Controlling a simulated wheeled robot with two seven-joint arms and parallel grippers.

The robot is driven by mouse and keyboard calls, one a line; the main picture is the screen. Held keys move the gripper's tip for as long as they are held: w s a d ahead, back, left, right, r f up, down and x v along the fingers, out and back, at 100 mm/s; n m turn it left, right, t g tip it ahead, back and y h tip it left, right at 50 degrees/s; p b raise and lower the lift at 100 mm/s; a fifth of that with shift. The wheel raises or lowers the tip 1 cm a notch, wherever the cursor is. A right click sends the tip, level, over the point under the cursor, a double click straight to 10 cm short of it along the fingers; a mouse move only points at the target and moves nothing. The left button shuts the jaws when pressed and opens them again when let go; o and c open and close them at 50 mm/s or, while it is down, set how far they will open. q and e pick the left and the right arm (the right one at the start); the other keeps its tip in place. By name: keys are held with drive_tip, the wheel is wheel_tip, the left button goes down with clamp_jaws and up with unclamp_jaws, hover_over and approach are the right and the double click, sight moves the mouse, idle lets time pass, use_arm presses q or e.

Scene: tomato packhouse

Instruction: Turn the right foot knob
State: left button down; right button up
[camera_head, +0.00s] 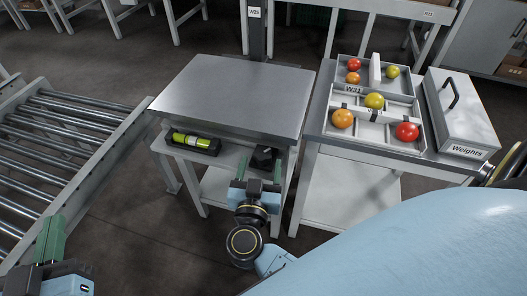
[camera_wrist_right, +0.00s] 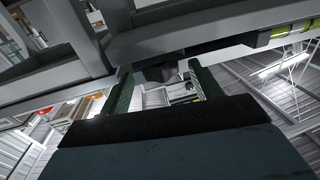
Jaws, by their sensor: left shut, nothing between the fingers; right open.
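The bench scale (camera_head: 235,95) has a flat grey metal top. A dark part that looks like the right foot knob (camera_head: 265,157) sits under its front right corner. My right gripper (camera_head: 258,176) is open just in front of this knob. In the right wrist view the two green fingers (camera_wrist_right: 161,88) stand apart, with the dark knob (camera_wrist_right: 160,73) beyond and between their tips; I cannot tell whether they touch it. A yellow-green level vial (camera_head: 192,140) lies under the front left edge. My left gripper (camera_head: 50,238) is shut and empty at the lower left, away from the scale.
On the right, a table holds a grey divided tray (camera_head: 372,148) with red, orange and yellow tomatoes. A lidded box marked "Weights" (camera_head: 468,120) stands beside it. A roller conveyor (camera_head: 60,150) runs along the left. A narrow floor gap separates the scale's stand from the right table.

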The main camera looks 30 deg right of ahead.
sight(264, 149)
drive_tip(key=b+x, duration=0.1)
drive_tip(key=x, duration=0.3)
drive_tip(key=shift+w+d+b, duration=0.15)
drive_tip(key=shift+w+b, duration=0.1)
drive_tip(key=shift+b, duration=0.05)
use_arm(q)
wheel_tip(264, 149, up, 7)
drive_tip(key=s+t+h, duration=0.1)
drive_tip(key=t, duration=0.4)
drive_tip(key=shift+s+d+r+h, duration=0.15)
drive_tip(key=shift+s+d+h, duration=0.2)
drive_tip(key=shift+s+h, duration=0.05)
use_arm(e)
drive_tip(key=shift+w+d, duration=0.4)
drive_tip(key=c, duration=1)
drive_tip(key=shift+o, duration=0.2)
use_arm(q)
drive_tip(key=shift+w, duration=0.1)
